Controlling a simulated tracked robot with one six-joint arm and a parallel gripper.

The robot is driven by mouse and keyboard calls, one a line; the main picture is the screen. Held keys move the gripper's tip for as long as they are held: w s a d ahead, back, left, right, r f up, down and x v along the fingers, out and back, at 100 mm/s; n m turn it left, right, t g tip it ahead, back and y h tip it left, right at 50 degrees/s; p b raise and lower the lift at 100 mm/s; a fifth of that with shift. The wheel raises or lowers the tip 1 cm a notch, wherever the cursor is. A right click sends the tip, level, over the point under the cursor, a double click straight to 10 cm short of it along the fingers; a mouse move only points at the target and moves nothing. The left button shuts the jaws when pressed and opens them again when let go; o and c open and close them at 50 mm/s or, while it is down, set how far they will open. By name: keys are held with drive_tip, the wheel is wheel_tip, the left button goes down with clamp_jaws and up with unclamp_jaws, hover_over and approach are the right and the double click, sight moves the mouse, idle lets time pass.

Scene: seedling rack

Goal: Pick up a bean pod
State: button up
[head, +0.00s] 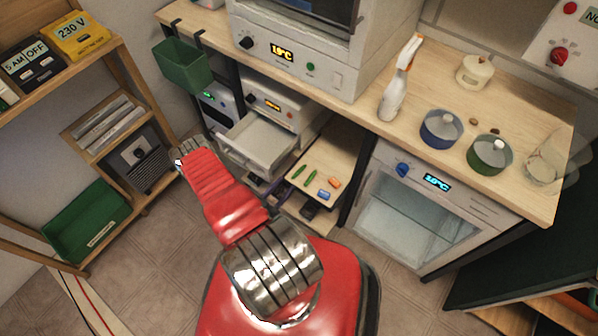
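Two slim green pods lie on a low pale wooden shelf (333,155) under the bench, right of an open drawer. One pod (298,171) lies a little left of the other pod (311,177), and they look like the bean pods. My gripper (179,160) is at the far end of my red arm, left of the drawer and well away from the pods. It is small and seen from behind, so I cannot tell whether its fingers are apart. No object shows in it.
An orange piece (335,183) and a blue piece (324,194) lie near the pods. The open white drawer (262,145) juts out between my gripper and the shelf. A green bin (183,66) hangs at the bench's left end. A glass-door cabinet (420,215) stands right.

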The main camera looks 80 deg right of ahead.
sight(295, 175)
drive_tip(key=shift+x, duration=1)
drive_tip(key=shift+x, duration=2.6)
drive_tip(key=shift+s+r, duration=0.1)
drive_tip(key=shift+s, duration=0.1)
drive_tip(key=shift+c, duration=0.4)
clamp_jaws()
